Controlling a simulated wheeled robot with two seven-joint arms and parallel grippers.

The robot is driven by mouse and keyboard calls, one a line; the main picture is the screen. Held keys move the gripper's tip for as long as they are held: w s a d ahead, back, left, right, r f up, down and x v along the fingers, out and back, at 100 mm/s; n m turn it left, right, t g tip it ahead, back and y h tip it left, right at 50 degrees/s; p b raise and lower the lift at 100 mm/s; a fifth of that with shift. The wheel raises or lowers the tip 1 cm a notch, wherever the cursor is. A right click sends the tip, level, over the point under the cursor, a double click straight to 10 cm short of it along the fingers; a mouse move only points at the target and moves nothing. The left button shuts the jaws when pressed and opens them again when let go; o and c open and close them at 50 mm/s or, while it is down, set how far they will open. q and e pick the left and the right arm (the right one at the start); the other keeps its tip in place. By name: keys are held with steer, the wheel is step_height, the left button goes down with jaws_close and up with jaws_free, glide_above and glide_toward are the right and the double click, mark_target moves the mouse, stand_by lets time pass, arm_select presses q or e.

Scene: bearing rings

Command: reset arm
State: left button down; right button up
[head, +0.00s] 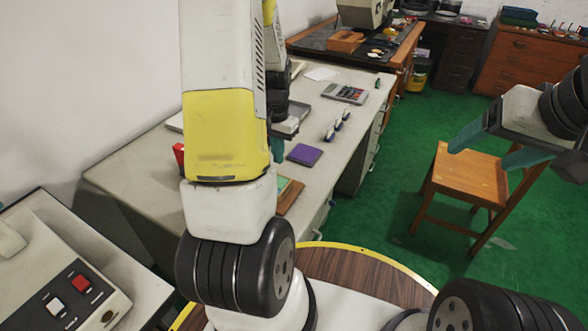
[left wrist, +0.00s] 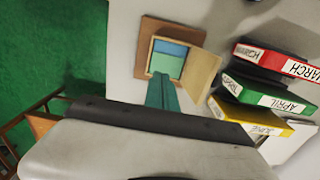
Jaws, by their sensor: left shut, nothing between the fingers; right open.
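My left arm rises through the middle of the head view and hides part of the desk. My left gripper (head: 277,150) shows partly beside the forearm, above the desk. In the left wrist view, its teal fingers (left wrist: 163,80) are together and empty. They overlap the lower edge of an open wooden box (left wrist: 182,55) with blue and green contents; whether they touch it cannot be told. My right gripper (head: 495,147) is open and empty at the right of the head view, in front of a wooden chair (head: 468,178).
The desk (head: 135,165) also holds a purple pad (head: 304,154) and a calculator (head: 345,93). A control panel (head: 75,300) is at lower left. Green floor (head: 400,160) lies open between desk and chair.

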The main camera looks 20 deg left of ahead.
arm_select(q)
steer(key=s+d+r+t+h, duration=0.1)
steer(key=s+d+r+t, duration=0.2)
steer(key=r, duration=0.5)
steer(key=s+d+r, duration=0.2)
steer(key=d+r, duration=0.3)
steer(key=r, duration=0.4)
steer(key=s+d+r+t, duration=0.1)
steer(key=s+d+r, duration=0.2)
steer(key=s+r, duration=0.1)
steer(key=s+d+r+n+t+h, duration=0.1)
steer(key=s+d+r+t, duration=0.1)
steer(key=s, duration=0.5)
step_height(320, 180, up, 2)
steer(key=shift+s+d+r, duration=0.1)
steer(key=shift+s+d, duration=0.2)
steer(key=shift+d, duration=0.3)
steer(key=shift+a, duration=0.1)
